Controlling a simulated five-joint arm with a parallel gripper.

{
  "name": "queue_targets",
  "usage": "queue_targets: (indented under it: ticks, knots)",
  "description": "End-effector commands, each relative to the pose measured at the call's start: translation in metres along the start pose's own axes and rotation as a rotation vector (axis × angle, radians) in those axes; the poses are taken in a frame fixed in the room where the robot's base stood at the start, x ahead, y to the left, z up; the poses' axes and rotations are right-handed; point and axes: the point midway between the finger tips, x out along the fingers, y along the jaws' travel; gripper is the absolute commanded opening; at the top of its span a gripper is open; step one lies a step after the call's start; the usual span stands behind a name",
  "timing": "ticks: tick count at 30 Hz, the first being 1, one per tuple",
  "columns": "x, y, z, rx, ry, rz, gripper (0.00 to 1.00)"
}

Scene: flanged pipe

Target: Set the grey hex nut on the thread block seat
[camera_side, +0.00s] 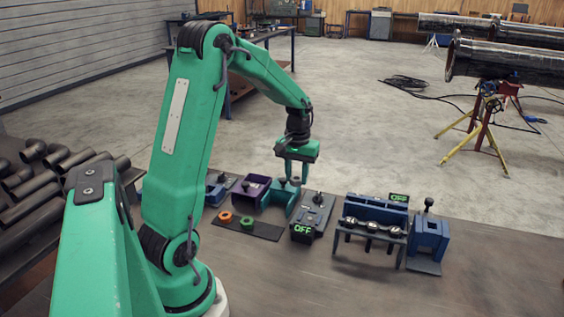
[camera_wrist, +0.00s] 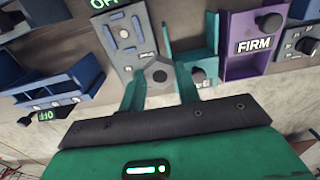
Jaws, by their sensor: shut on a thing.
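The grey hex nut (camera_wrist: 158,74) is between the two green fingers of my gripper (camera_wrist: 158,88) in the wrist view. The fingers are shut on it, and the dark hole in its middle shows. In the side view my gripper (camera_side: 294,174) points down above the teal bin (camera_side: 279,203), with the nut (camera_side: 295,181) small between its fingertips. A grey-blue panel (camera_wrist: 122,42) with slots and a round hole lies just beyond the nut in the wrist view. I cannot tell for sure which part is the thread block seat.
A purple bin (camera_side: 252,191) marked FIRM stands left of the teal bin. An orange ring (camera_side: 225,217) and a green ring (camera_side: 247,222) lie on a dark mat. A blue rack (camera_side: 372,222) and a blue block (camera_side: 429,236) stand at the right. The floor in front is clear.

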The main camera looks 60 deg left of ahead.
Motion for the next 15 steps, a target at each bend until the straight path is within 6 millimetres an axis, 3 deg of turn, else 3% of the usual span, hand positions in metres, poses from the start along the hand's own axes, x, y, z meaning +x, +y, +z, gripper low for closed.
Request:
queue_targets:
  ticks: [6,15]
  knots:
    - [0.032,0.039,0.025,0.000,-0.002,-0.001,0.08]
    - [0.046,0.056,0.039,-0.008,0.001,0.000,0.08]
